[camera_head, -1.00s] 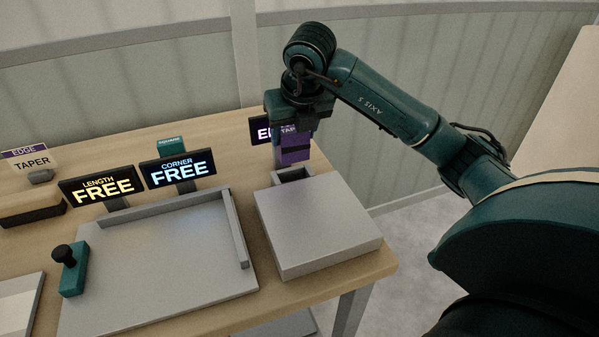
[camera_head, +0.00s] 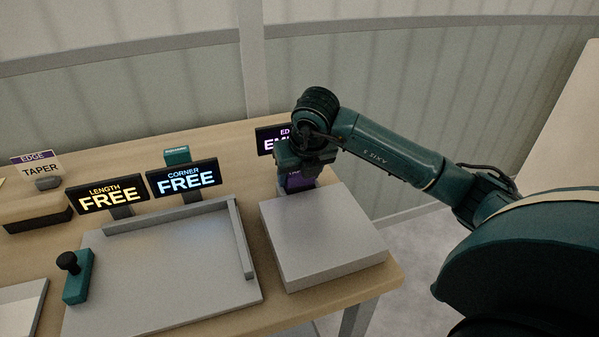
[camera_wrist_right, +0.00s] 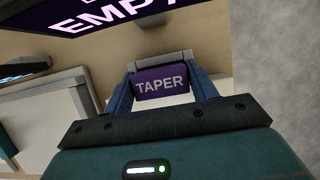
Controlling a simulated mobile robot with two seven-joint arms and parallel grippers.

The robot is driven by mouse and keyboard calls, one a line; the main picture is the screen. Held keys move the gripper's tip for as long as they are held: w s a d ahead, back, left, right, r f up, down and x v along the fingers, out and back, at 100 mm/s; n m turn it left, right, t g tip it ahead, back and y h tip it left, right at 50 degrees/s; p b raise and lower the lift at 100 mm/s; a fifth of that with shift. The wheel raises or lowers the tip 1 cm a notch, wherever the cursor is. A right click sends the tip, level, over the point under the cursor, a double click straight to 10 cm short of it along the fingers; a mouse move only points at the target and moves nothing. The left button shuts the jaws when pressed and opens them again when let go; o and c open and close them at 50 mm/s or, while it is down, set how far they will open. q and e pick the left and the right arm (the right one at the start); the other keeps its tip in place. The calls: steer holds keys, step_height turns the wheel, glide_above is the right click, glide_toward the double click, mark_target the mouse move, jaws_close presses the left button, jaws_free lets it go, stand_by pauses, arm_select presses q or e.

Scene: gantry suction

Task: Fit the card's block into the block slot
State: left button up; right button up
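The purple block marked TAPER (camera_head: 297,181) is between the fingers of my right gripper (camera_head: 302,170), at the back edge of the grey slot box (camera_head: 325,243). In the right wrist view, the two blue fingers stand on either side of the block (camera_wrist_right: 161,84), closed on it. A grey slot wall (camera_wrist_right: 160,58) shows just behind the block. The slot opening is mostly hidden by the gripper, so how deep the block sits cannot be told. The card (camera_head: 38,167) reading EDGE TAPER stands at the far left. My left gripper is not in view.
A dark EDGE sign (camera_head: 268,140) starting EM stands close behind my gripper. Signs reading LENGTH FREE (camera_head: 110,195) and CORNER FREE (camera_head: 184,179) stand behind a grey plate (camera_head: 160,275) with raised edges. A teal knobbed block (camera_head: 77,280) sits at its left.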

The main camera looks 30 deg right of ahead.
steer(key=o, duration=0.4)
steer(key=shift+r, duration=0.2)
steer(key=v, duration=1.2)
